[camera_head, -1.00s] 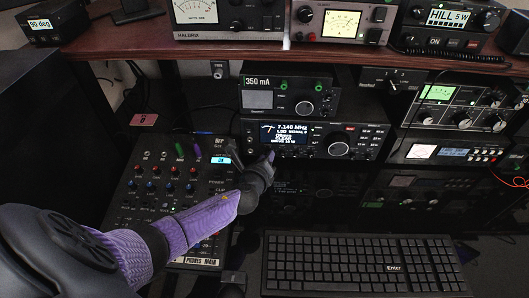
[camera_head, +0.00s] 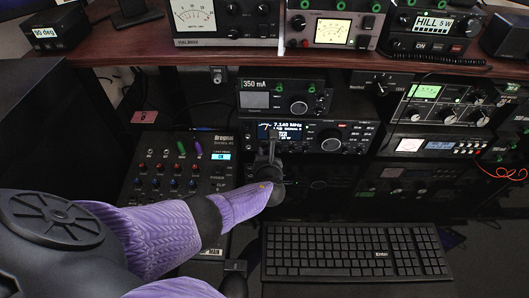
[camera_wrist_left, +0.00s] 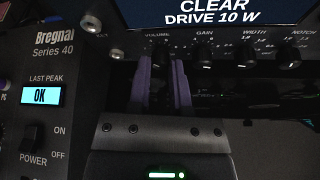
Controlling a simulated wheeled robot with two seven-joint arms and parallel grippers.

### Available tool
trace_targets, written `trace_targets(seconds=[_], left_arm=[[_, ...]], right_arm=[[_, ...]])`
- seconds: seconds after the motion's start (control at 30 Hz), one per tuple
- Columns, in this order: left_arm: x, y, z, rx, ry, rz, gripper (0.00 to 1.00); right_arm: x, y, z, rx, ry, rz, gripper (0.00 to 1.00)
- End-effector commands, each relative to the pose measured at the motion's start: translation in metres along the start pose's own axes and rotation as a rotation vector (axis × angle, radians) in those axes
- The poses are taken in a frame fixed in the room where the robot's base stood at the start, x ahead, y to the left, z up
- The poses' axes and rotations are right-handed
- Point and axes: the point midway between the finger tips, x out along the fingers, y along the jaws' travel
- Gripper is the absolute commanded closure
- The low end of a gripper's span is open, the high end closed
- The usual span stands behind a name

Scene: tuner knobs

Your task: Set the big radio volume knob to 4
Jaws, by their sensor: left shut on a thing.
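The big radio (camera_head: 340,136) stands on the desk under the wooden shelf, with a lit frequency display (camera_head: 285,131) at its left. In the left wrist view its lower edge carries a row of small black knobs, with VOLUME at the left. The volume knob (camera_wrist_left: 160,47) is dark and mostly hidden between my purple fingers, so its setting cannot be read. My left gripper (camera_head: 271,146) reaches up to the radio's lower left front. In the wrist view the left gripper (camera_wrist_left: 162,62) is shut on the volume knob. My right gripper is not in view.
The Bregnal mixer (camera_head: 165,185) stands close left of my gripper. Beside the volume knob is the gain knob (camera_wrist_left: 206,50). A smaller unit reading 350 mA (camera_head: 285,98) sits above the radio. A keyboard (camera_head: 355,250) lies in front.

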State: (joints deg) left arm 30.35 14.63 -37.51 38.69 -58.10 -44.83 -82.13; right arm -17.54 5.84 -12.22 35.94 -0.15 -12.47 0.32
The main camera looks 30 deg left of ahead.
Motion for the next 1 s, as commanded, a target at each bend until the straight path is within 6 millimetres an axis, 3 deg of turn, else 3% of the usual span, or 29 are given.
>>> trace_targets(seconds=[0.4, 0.97, 1.0], left_arm=[[0.0, -0.0016, -0.0006, 0.168, 0.0, 0.069, 1.0], [0.0001, -0.0015, -0.0006, 0.193, 0.0, 0.08, 1.0], [0.0001, -0.0016, -0.0006, 0.193, 0.0, 0.079, 0.71]], right_arm=[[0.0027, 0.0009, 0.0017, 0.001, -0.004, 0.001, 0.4], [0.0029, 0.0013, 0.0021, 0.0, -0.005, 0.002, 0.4], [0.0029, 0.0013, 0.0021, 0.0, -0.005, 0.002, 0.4]])
